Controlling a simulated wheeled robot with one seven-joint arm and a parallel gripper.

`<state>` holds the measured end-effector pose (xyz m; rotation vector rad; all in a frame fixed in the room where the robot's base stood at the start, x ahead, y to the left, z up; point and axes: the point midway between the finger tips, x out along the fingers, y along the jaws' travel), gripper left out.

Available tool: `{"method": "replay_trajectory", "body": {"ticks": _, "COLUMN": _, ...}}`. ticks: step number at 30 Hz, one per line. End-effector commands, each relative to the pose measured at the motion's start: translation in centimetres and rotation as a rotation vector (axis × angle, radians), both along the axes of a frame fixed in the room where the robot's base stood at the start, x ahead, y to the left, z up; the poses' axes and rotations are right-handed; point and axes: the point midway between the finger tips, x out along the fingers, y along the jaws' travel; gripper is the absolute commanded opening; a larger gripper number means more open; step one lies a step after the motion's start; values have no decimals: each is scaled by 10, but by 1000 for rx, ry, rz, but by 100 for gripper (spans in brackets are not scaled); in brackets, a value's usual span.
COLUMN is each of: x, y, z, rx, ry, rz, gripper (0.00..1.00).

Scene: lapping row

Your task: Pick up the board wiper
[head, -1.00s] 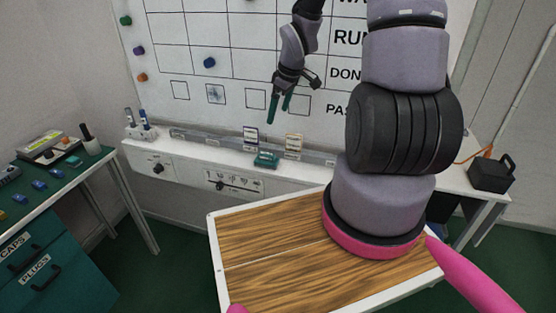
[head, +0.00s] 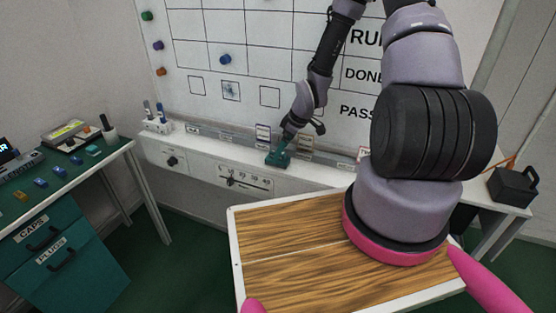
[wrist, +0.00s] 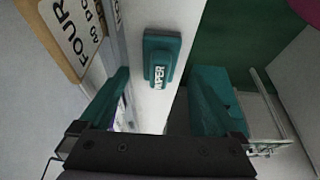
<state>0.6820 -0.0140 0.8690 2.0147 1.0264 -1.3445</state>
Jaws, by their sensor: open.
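The board wiper (head: 277,160) is a small teal block lying on the white ledge below the whiteboard in the head view. In the wrist view the wiper (wrist: 161,58) shows its label, with a raised grip on a wider base. My gripper (head: 284,146) is open and empty just above it, partly covering it in the head view. In the wrist view the two teal fingers of my gripper (wrist: 160,82) stand apart, with the wiper between and beyond their tips. I see no contact.
The whiteboard (head: 270,60) rises right behind the ledge (head: 205,160). Small cards (head: 263,132) stand along its bottom edge near the wiper. A pen holder (head: 157,123) is at the ledge's left end. A black box (head: 511,185) sits at the right. A green bench (head: 75,172) stands left.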

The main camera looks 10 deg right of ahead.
Motion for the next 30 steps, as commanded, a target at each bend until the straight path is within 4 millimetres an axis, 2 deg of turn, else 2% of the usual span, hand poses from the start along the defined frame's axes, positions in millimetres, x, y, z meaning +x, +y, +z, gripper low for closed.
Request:
{"method": "replay_trajectory", "body": {"ticks": 3, "x": 6, "y": 8, "z": -19, "rx": 2, "ry": 2, "rz": 1, "gripper": 98}}
{"method": "replay_trajectory", "body": {"ticks": 7, "x": 10, "y": 12, "z": -33, "rx": 1, "ry": 2, "rz": 0, "gripper": 98}}
{"method": "replay_trajectory", "body": {"ticks": 16, "x": 11, "y": 14, "z": -37, "rx": 1, "ry": 1, "rz": -1, "gripper": 98}}
{"method": "replay_trajectory", "body": {"ticks": 17, "x": 11, "y": 14, "z": -37, "rx": 1, "ry": 1, "rz": -1, "gripper": 90}}
{"method": "replay_trajectory", "body": {"ticks": 21, "x": 11, "y": 14, "z": -37, "rx": 1, "ry": 1, "rz": -1, "gripper": 36}}
{"method": "replay_trajectory", "body": {"ticks": 23, "x": 11, "y": 14, "z": -37, "rx": 1, "ry": 1, "rz": -1, "gripper": 13}}
{"method": "replay_trajectory", "body": {"ticks": 24, "x": 11, "y": 14, "z": -37, "rx": 1, "ry": 1, "rz": -1, "gripper": 6}}
{"method": "replay_trajectory", "body": {"ticks": 30, "x": 11, "y": 14, "z": -37, "rx": 1, "ry": 1, "rz": -1, "gripper": 6}}
